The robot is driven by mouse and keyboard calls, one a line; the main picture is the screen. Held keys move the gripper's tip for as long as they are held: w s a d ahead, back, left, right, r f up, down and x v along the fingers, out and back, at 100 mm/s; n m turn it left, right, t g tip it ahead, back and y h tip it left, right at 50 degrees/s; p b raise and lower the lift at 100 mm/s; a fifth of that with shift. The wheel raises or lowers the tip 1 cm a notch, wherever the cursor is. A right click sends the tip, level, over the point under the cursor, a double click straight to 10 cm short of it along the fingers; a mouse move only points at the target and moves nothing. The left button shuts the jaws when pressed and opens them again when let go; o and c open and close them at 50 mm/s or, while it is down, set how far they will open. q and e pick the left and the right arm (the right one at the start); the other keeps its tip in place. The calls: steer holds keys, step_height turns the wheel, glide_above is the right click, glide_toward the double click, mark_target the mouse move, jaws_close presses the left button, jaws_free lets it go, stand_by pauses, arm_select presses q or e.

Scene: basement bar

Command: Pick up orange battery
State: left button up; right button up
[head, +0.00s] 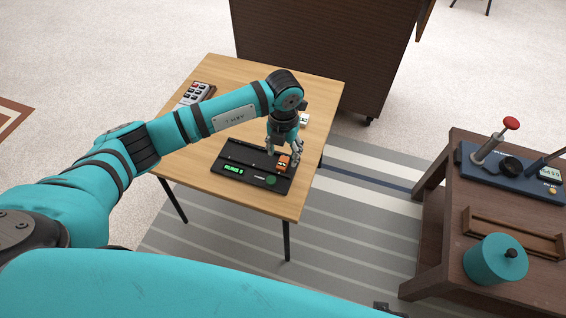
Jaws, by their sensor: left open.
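The orange battery (283,162) stands at the right part of a black device (236,172) with a green display, on a light wooden table. My left gripper (284,156) reaches down from above with its fingers open close around or just beside the battery. The fingers partly hide it, and I cannot tell whether they touch it. My right gripper is not in view.
The wooden table (318,106) also holds a grey keypad device (195,95) at the back left and a small white item (304,120) behind my gripper. A dark wooden side table (436,235) with a blue device (510,172) and a teal canister (493,262) stands at the right. A dark cabinet (330,50) stands behind.

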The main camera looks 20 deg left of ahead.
mark_target(283, 162)
arm_select(q)
step_height(283, 162, down, 4)
steer(key=shift+s+r, duration=0.1)
steer(key=shift+r, duration=0.05)
jaws_close()
steer(key=shift+r, duration=0.15)
